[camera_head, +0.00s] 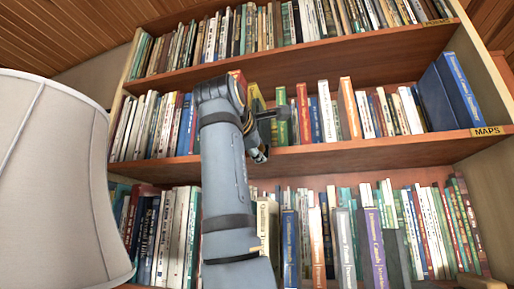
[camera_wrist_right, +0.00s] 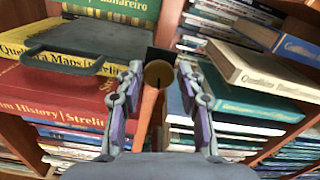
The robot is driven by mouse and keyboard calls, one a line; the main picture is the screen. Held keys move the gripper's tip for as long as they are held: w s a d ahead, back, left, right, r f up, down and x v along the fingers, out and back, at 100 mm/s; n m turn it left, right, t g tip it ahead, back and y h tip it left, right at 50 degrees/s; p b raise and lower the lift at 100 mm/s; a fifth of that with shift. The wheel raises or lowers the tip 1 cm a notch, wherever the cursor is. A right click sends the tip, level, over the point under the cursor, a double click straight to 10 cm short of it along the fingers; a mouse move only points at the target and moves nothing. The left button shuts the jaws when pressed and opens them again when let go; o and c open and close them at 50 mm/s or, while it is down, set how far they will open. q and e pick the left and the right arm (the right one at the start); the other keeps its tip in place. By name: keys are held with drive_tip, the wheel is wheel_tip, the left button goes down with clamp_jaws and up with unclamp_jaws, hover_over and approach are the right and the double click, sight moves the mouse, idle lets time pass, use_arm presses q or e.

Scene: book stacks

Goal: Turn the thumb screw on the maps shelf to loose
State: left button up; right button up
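The thumb screw (camera_wrist_right: 158,74) shows in the right wrist view as a round brown knob with a dark line on its face, in front of a small black plate. My right gripper (camera_wrist_right: 160,80) is open, with one finger on each side of the knob. I see no clear contact between the fingers and the knob. In the head view my right gripper (camera_head: 259,153) is at the front of the middle shelf, the maps shelf (camera_head: 370,154), and hides the screw there. The yellow MAPS label (camera_head: 487,131) is at this shelf's right end. My left gripper is out of view.
A flat dark grey piece (camera_wrist_right: 70,58) lies left of the screw in the wrist view, against yellow and red books. A green book (camera_wrist_right: 240,97) is close on the right. In the head view a large lampshade (camera_head: 50,180) fills the left side.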

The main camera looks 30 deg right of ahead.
drive_tip(key=shift+o, duration=1)
drive_tip(key=v, duration=1.2)
drive_tip(key=shift+f, duration=0.1)
